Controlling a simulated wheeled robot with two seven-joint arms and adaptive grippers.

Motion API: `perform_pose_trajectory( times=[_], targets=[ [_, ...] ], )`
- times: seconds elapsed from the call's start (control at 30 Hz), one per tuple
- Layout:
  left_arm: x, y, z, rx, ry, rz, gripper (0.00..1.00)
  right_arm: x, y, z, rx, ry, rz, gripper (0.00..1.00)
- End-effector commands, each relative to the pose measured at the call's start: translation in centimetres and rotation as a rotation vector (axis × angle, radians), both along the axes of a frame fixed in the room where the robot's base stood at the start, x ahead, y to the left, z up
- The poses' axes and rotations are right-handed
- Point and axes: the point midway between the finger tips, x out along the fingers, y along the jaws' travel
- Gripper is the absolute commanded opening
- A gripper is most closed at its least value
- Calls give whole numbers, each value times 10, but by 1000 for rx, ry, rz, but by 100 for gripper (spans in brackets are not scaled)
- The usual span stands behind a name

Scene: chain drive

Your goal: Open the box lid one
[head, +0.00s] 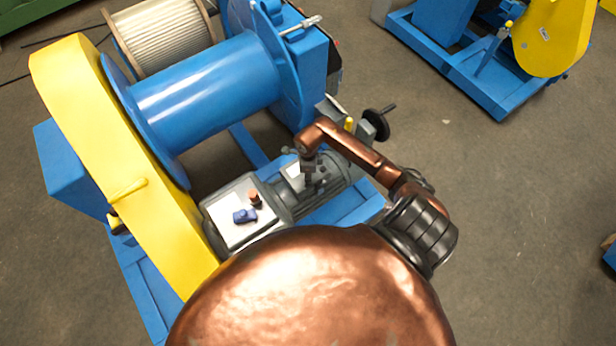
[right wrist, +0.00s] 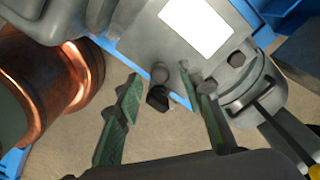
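A grey box with a white top plate (head: 232,228) sits on the machine beside the yellow guard in the head view. A smaller grey box with a white top (head: 292,181) sits on the motor; a grey box with a white panel (right wrist: 200,27) shows in the right wrist view. My right gripper (head: 312,182) points down at the smaller box in the head view. In the right wrist view its green fingers (right wrist: 166,84) are apart, with a dark knob (right wrist: 158,97) seen between them. Contact cannot be told. My left gripper is not in view.
A blue knob (head: 244,216) and a brown knob (head: 255,198) stand on the larger box. A yellow guard (head: 120,150), a blue drum (head: 205,90) and a black handwheel (head: 377,124) surround the motor.

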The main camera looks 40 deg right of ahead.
Motion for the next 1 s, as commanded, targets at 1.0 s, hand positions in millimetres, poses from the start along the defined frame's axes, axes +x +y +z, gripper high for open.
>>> perform_pose_trajectory(
  times=[1.0],
  targets=[
    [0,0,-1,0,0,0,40,0,1,-11,1,0,0,0]
  ],
)
